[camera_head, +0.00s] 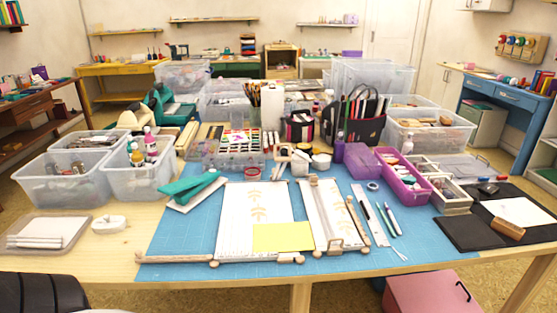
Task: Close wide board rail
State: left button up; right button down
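A wide white board (252,205) with a pale leaf pattern lies on the blue cutting mat (205,232). A yellow sheet (283,237) lies over its lower right part. A wooden rail (176,260) with knobbed ends lies along the mat's front edge. It sticks out to the left from the board's lower left corner, pointing away from the board. Another wooden bar runs along the board's bottom edge. A narrower white board (316,205) with wooden bars lies just to the right. Neither of my grippers is in view.
A teal stapler-like tool (190,186) lies left of the wide board. Rulers and pens (380,217) lie right of the narrow board. A white case (109,224) and a tray (45,233) sit at left. Clear bins and craft supplies crowd the back. The mat's front left is fairly clear.

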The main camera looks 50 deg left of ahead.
aim_at(278, 160)
jog(key=u, duration=0.75)
jog(key=i, duration=0.75)
jog(key=u, duration=0.9)
